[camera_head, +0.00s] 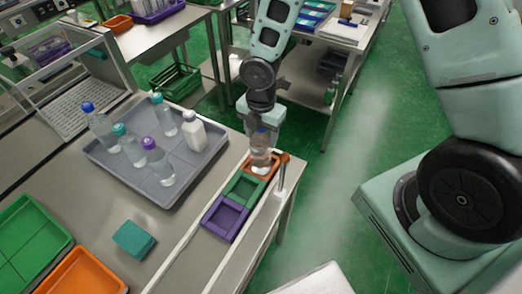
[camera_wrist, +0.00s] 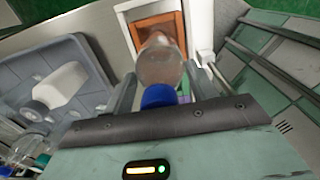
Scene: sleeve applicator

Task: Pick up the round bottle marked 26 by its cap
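A clear bottle with a blue cap (camera_head: 260,150) stands at the orange square holder (camera_head: 275,170) on the table's right edge. In the wrist view its round clear body (camera_wrist: 160,66) and blue cap (camera_wrist: 158,96) lie between the fingers. No number is legible on it. My gripper (camera_head: 263,128) is directly above this bottle, pointing down. In the wrist view my gripper (camera_wrist: 162,88) looks open, its two fingers on either side of the cap with a gap showing at each side. A grey tray (camera_head: 205,163) to the left holds several other bottles, their marks also illegible.
Green (camera_head: 244,188) and purple (camera_head: 224,218) holders line up before the orange one. A thin upright post (camera_head: 282,172) stands just right of it. A teal block (camera_head: 134,238) and green (camera_head: 30,235) and orange (camera_head: 82,275) bins are at the front left.

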